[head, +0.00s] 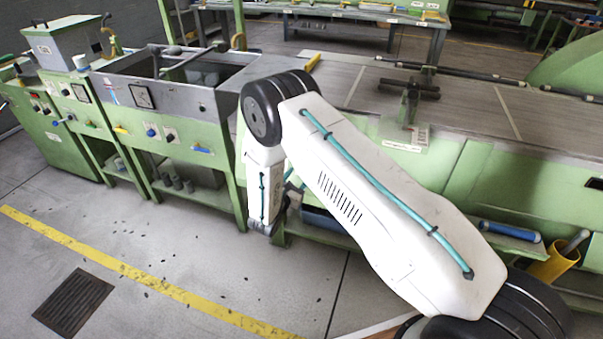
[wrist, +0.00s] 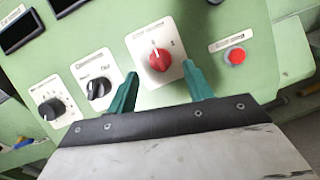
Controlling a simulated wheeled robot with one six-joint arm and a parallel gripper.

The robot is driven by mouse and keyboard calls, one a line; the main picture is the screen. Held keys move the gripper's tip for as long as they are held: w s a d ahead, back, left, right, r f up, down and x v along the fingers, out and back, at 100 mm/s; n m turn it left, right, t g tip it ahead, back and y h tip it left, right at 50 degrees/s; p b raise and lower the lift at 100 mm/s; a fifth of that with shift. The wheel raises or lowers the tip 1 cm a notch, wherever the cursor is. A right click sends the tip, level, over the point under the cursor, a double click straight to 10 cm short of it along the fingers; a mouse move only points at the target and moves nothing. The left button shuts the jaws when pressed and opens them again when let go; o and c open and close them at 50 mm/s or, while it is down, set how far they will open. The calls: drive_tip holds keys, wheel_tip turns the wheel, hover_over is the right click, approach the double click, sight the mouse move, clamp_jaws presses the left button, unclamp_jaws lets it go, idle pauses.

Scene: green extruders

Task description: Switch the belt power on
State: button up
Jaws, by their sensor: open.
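In the wrist view, a red rotary knob (wrist: 159,60) sits on a white plate on the green panel (wrist: 215,25). The plate's lettering is too small to read, and I cannot tell the knob's setting for sure. My gripper (wrist: 160,69) is open, its two green fingers one on each side of the red knob. I cannot tell whether either finger touches it.
In the wrist view, two black rotary knobs (wrist: 98,88) (wrist: 52,108) are to the left and a red round button (wrist: 236,56) is to the right. Dark displays (wrist: 20,31) are at the upper left. Open floor (head: 190,255) lies before the machines.

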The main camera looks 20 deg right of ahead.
drive_tip(key=shift+x, duration=1.65)
drive_tip(key=c, duration=1)
drive_tip(key=shift+o, duration=0.2)
drive_tip(key=shift+m, duration=0.5)
drive_tip(key=m+g, duration=0.1)
drive_tip(key=m, duration=0.3)
drive_tip(key=m+g, duration=0.2)
drive_tip(key=m, duration=0.2)
drive_tip(key=m+g, duration=0.2)
drive_tip(key=m, duration=0.3)
drive_tip(key=shift+w+a+r+h, duration=0.1)
drive_tip(key=shift+w+r+h, duration=0.2)
drive_tip(key=shift+r, duration=0.1)
drive_tip(key=shift+g, duration=0.3)
